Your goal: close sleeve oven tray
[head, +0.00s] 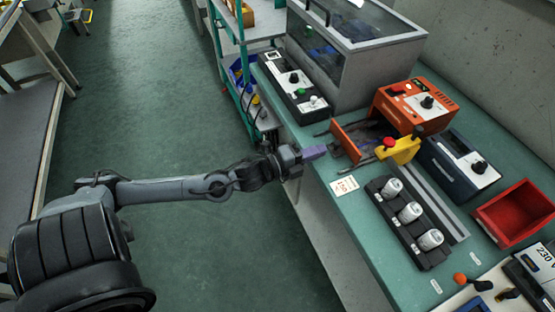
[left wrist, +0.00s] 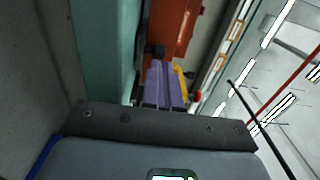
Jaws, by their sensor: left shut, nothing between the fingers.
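The orange sleeve oven (head: 418,104) stands on the green bench with a dark knob on its front. Its tray (head: 347,142) sticks out toward the bench's near edge, with an orange front panel that also shows in the left wrist view (left wrist: 177,22). A dark knob (left wrist: 157,50) sits at that panel. My left gripper (head: 318,152) has purple fingers, shut and empty, pointing at the tray front from the aisle side. In the left wrist view its fingertips (left wrist: 164,66) are close to the knob; I cannot tell if they touch. My right gripper is not in view.
A yellow fixture with a red knob (head: 400,149) stands right beside the tray. A black rack (head: 410,222) with white cylinders lies nearer, and a red bin (head: 514,212) is at right. A dark blue unit (head: 458,164) adjoins the oven. The aisle floor (head: 140,100) is open.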

